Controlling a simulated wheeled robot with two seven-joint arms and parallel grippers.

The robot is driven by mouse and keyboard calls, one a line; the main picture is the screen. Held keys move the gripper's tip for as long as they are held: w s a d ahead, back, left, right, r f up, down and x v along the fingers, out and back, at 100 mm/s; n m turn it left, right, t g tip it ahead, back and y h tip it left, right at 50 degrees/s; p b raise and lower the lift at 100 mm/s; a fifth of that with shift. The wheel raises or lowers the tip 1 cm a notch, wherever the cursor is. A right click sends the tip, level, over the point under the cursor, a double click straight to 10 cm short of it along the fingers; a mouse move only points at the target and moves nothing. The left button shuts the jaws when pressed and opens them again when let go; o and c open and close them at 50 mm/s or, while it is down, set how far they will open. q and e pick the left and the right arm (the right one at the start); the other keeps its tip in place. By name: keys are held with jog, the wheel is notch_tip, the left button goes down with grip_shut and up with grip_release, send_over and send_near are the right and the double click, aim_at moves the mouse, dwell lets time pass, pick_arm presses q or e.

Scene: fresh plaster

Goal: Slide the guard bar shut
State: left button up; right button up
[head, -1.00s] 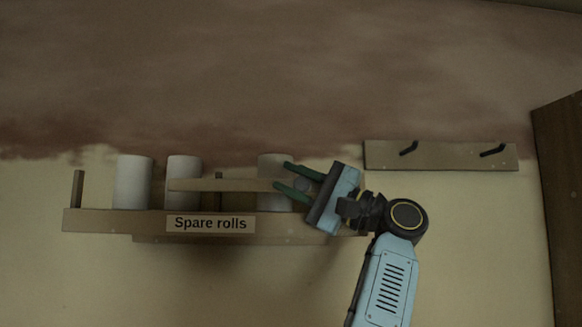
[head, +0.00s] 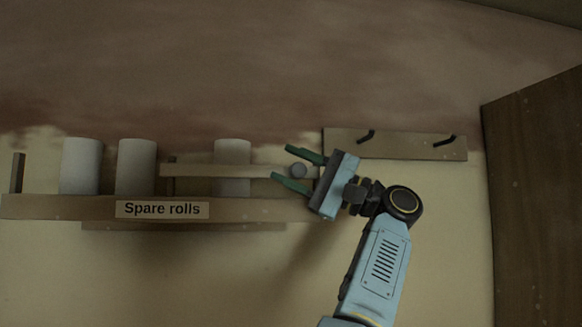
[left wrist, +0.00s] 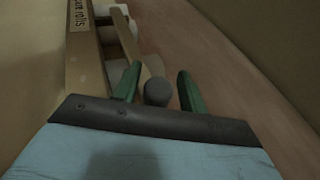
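The guard bar (head: 205,171) is a pale flat strip along the front of a wooden shelf (head: 60,207) labelled "Spare rolls". Its left end lies near the shelf's middle post (head: 168,184), and it crosses in front of the rightmost roll. A round grey knob (head: 298,171) sits at its right end. My left gripper (head: 281,162) has its green fingers apart, one on each side of the knob. In the left wrist view the knob (left wrist: 157,92) lies between the fingers with narrow gaps. The bar (left wrist: 128,35) runs away from it. My right gripper is out of view.
Three white rolls (head: 81,166) stand on the shelf, with a short post (head: 18,172) at its left end. A hook board (head: 395,144) is on the wall just right of my gripper. A brown wooden panel (head: 535,200) stands at the far right.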

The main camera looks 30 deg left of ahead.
pick_arm(q)
jog(key=shift+o, duration=0.5)
jog(key=v, duration=0.7)
jog(key=shift+d, duration=0.25)
jog(key=shift+f, duration=0.1)
